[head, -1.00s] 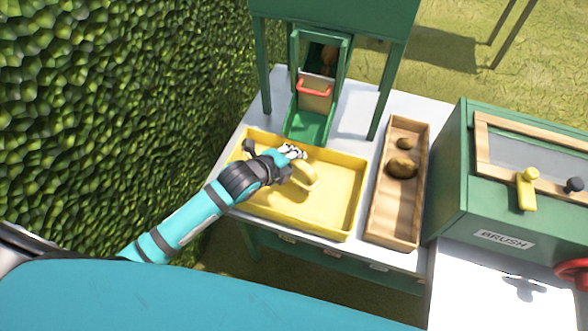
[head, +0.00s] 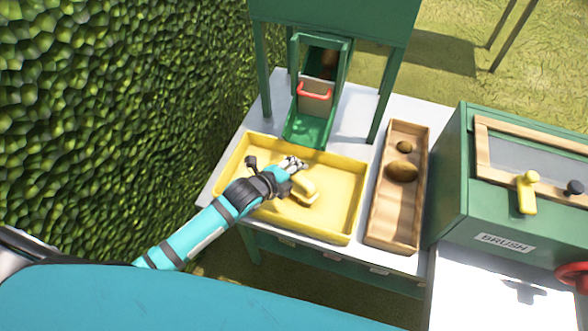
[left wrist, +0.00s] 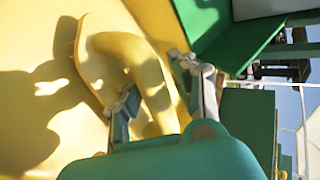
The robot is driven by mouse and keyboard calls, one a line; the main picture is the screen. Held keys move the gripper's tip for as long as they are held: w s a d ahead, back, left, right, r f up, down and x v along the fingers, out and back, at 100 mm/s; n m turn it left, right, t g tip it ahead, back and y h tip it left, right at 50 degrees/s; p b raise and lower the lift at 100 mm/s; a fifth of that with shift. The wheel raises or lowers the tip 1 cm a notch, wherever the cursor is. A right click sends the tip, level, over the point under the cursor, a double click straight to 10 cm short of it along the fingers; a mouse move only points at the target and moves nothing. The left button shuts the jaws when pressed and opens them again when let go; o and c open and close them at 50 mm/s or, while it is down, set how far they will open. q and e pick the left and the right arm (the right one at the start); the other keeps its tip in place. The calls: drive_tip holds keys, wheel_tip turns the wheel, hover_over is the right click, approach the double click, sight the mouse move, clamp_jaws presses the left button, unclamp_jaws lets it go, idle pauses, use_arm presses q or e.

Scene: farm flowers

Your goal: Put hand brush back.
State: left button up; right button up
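The yellow hand brush (head: 302,191), with a curved handle, is in the yellow tray (head: 347,205), right of its middle-left. My left gripper (head: 293,164) reaches over the tray from the left. In the left wrist view the curved handle of the brush (left wrist: 150,78) lies between my two fingers (left wrist: 162,97), which seem closed on it. The brush's underside is hidden, so I cannot tell whether it touches the tray floor. A green cabinet (head: 450,190) at the right has a label reading BRUSH (head: 505,244). My right gripper is not in view.
A green chute (head: 307,130) with a red handle (head: 315,94) ends behind the tray. A wooden box (head: 392,222) with brown rounded shapes stands between tray and cabinet. A yellow lever (head: 526,193) is on the cabinet. A hedge (head: 100,120) borders the left side.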

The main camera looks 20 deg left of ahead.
use_arm(q)
drive_tip(key=shift+r, duration=0.2)
drive_tip(key=v, duration=1.2)
drive_tip(key=shift+a, duration=0.1)
drive_tip(key=o, duration=1.5)
drive_tip(key=shift+v, duration=3.7)
drive_tip(key=shift+w, duration=0.1)
